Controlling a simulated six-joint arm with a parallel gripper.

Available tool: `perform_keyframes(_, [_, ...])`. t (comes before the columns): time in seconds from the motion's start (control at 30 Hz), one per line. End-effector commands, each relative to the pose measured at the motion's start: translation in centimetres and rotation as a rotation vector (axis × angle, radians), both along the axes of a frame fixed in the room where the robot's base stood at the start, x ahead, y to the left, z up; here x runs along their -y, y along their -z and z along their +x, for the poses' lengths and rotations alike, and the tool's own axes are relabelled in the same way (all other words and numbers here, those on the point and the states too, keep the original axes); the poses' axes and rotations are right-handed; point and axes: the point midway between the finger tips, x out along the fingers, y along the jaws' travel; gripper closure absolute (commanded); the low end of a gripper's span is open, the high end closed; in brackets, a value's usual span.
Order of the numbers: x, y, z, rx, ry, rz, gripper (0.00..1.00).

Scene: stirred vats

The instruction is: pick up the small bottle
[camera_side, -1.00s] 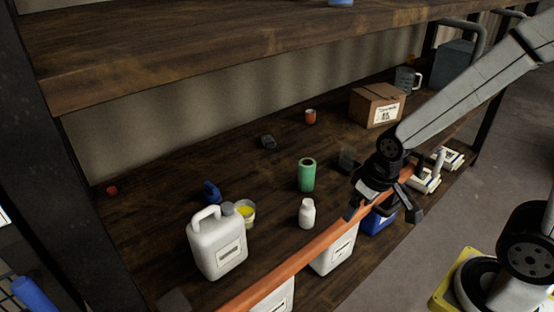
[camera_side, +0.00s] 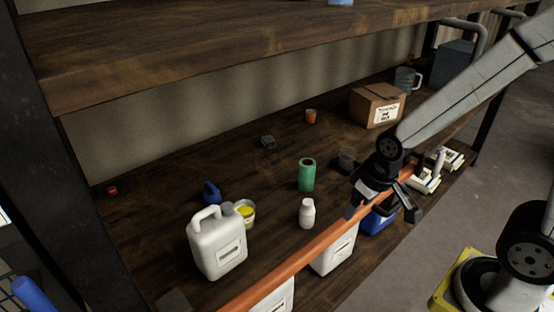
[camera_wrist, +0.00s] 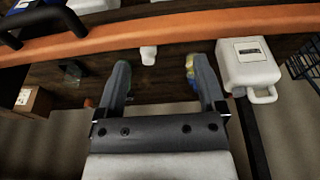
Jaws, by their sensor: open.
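The small bottle (camera_side: 307,213) is white with a narrower neck and stands upright on the wooden shelf, just behind the orange rail. It also shows in the wrist view (camera_wrist: 148,54), ahead of the gap between my fingers and close to the rail. My gripper (camera_side: 382,211) is to the right of the bottle in the side view, over the orange rail and clear of the bottle. Its two fingers are spread wide with nothing between them in the wrist view (camera_wrist: 159,66).
A green cylinder (camera_side: 307,175) stands behind the bottle. A white jug (camera_side: 217,246) and a yellow-topped tub (camera_side: 246,213) stand to its left. The orange rail (camera_side: 290,267) runs along the front, with white containers below. A cardboard box (camera_side: 377,106) is farther back. Bare shelf lies left of the green cylinder.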

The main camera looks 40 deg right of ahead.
Motion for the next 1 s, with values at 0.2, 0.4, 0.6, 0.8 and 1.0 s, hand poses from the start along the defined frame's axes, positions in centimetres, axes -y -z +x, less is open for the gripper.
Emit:
perform_keyframes(0.2, [-0.7, 0.0, 2.3, 0.06, 0.034, 0.035, 0.11])
perform_keyframes(0.4, [-1.9, -0.2, 7.7, 0.206, 0.133, 0.097, 0.11])
perform_keyframes(0.6, [-2.2, -0.4, 14.2, 0.395, 0.288, 0.132, 0.11])
perform_keyframes(0.8, [-1.4, -0.2, 19.4, 0.562, 0.467, 0.11, 0.11])
perform_keyframes(1.0, [0.3, 0.7, 23.0, 0.699, 0.662, 0.033, 0.11])
